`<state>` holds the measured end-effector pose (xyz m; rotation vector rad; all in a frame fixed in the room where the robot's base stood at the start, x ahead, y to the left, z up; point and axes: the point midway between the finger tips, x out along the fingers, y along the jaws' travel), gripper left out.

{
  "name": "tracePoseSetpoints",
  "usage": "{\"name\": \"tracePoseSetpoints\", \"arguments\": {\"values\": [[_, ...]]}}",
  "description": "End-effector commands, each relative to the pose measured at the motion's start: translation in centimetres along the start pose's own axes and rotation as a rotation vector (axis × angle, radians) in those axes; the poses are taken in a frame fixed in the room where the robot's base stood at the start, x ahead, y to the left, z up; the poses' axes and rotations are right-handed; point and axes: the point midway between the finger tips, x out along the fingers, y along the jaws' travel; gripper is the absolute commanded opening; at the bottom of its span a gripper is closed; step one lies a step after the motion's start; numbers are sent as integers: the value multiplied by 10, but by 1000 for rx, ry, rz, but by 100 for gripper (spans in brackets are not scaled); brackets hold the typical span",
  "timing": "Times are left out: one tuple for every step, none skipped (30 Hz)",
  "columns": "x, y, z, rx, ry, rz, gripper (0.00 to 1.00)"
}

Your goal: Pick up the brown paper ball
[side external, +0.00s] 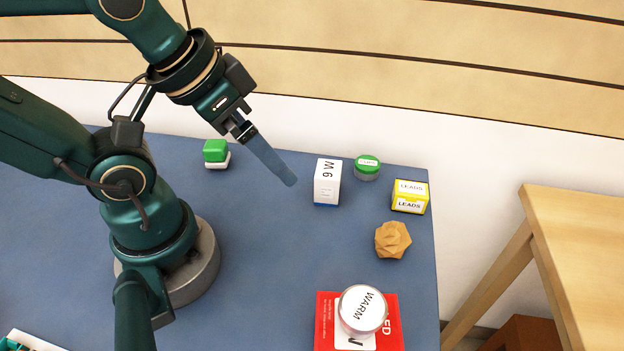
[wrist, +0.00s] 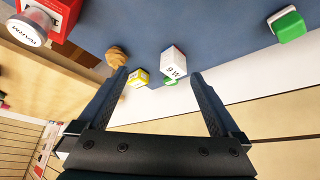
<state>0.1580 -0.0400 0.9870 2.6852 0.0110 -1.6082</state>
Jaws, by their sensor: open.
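The brown paper ball (side external: 393,240) is a crumpled, faceted lump on the blue table near its right edge. It also shows in the wrist view (wrist: 117,57), at the upper left, beyond the tip of the left finger. My gripper (side external: 290,181) is above the table, left of the white M6 box and well apart from the ball. In the wrist view my gripper (wrist: 162,75) has its two fingers spread wide, with nothing held between them.
The white M6 box (side external: 327,182), a green-lidded jar (side external: 367,167) and a yellow LEADS box (side external: 410,197) stand behind the ball. A WARM-labelled jar (side external: 362,309) sits on a red box (side external: 326,325) in front. A green-and-white block (side external: 216,153) stands farther left. Bare table lies left of the ball.

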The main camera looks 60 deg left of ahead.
Motion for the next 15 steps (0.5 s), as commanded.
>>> {"name": "tracePoseSetpoints", "arguments": {"values": [[0,0,0,-20,-2,0,100],[0,0,1,-40,-4,0,100],[-1,0,0,-74,-3,0,100],[-3,0,-2,-104,3,0,100],[-5,0,-6,-139,13,1,100],[-9,0,-12,-190,23,3,100],[-11,0,-17,-232,25,4,100],[-12,1,-23,-274,24,6,100],[-14,3,-31,-330,18,9,100],[-15,4,-36,-366,11,11,100],[-15,5,-41,-400,5,13,100],[-15,7,-48,-442,-4,15,100],[-14,8,-53,-472,-13,16,100],[-14,10,-58,-503,-23,16,100],[-12,13,-64,-543,-37,16,100]]}}
